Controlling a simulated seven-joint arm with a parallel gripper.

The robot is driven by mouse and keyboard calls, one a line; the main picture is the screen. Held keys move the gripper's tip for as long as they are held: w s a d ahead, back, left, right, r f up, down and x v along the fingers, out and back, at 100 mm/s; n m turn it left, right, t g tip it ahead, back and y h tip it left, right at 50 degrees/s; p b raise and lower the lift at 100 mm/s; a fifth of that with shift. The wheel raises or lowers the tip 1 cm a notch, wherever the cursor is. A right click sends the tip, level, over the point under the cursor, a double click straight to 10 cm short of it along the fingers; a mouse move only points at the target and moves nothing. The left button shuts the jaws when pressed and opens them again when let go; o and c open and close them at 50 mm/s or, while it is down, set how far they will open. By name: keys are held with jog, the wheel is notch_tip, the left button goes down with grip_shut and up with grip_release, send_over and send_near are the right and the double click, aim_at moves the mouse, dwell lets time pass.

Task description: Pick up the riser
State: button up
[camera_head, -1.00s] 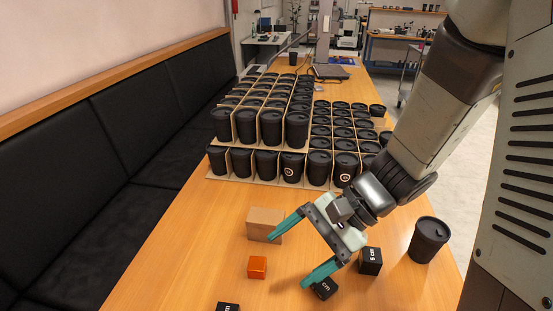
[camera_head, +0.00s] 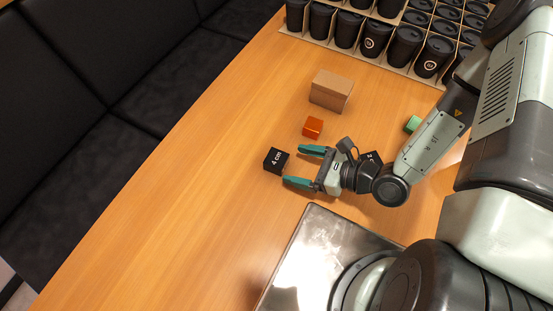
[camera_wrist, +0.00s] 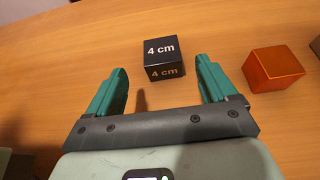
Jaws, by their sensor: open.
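A black block marked "4 cm" (camera_head: 275,161) sits on the wooden table, and it also shows in the wrist view (camera_wrist: 163,56). It is the block nearest my gripper; no label says "riser". My gripper (camera_head: 291,165) is open and empty, its two teal fingers pointing at this block. In the wrist view my gripper (camera_wrist: 162,66) has the block centred just ahead of the gap between the fingertips, with space on both sides.
An orange block (camera_head: 313,127) lies close to the upper finger. A brown box (camera_head: 331,91) stands farther back, and a green item (camera_head: 412,124) is near my arm. Black cups (camera_head: 347,29) fill a divider at the back. A metal plate (camera_head: 322,245) lies in front. Table to the left is clear.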

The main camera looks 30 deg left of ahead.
aim_at(284, 162)
jog(key=shift+f+x, duration=0.15)
jog(key=shift+x, duration=1.65)
jog(key=shift+f+x, duration=0.1)
jog(key=shift+x, duration=1.7)
jog(key=shift+w+d, duration=0.1)
jog(key=shift+w, duration=0.05)
jog(key=c, duration=1.1)
jog(key=shift+c, duration=0.8)
jog(key=shift+r, duration=0.15)
